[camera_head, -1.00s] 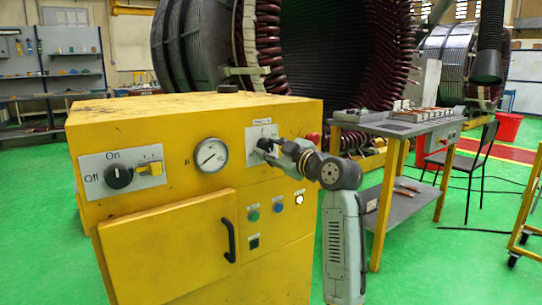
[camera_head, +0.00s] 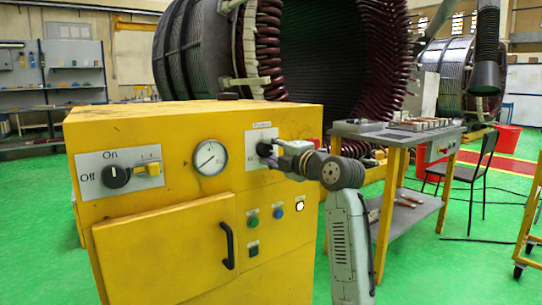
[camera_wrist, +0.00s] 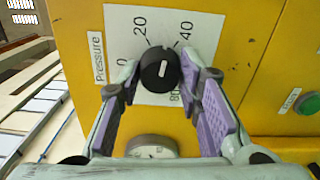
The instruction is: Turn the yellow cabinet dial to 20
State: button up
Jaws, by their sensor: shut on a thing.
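The yellow cabinet (camera_head: 165,235) carries a white panel (camera_head: 251,139) labelled "Pressure" with a black dial knob (camera_head: 264,149). In the wrist view the black knob (camera_wrist: 158,72) sits on the white panel (camera_wrist: 125,20) with marks 0, 20, 40 and 80 showing. The knob's short white line runs nearly upright in that view, its upper end between 20 and 40. My gripper (camera_wrist: 157,77) has its purple-padded fingers on either side of the knob, shut on it. My gripper (camera_head: 272,155) reaches the panel from the right. The other scale marks are hidden.
A round pressure gauge (camera_head: 210,157) and an On/Off switch (camera_head: 117,176) are to the left. Coloured buttons (camera_head: 277,212) and a door handle (camera_head: 227,244) are below. A grey worktable (camera_head: 395,132) stands right of my arm. Green floor is open in front.

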jog(key=n, duration=0.3)
jog(key=shift+n+b, duration=0.3)
jog(key=shift+b, duration=0.05)
jog(key=shift+n, duration=1.8)
jog(key=o, duration=1.1)
jog(key=shift+o, duration=0.2)
jog(key=shift+s, duration=0.1)
jog(key=v, duration=1.2)
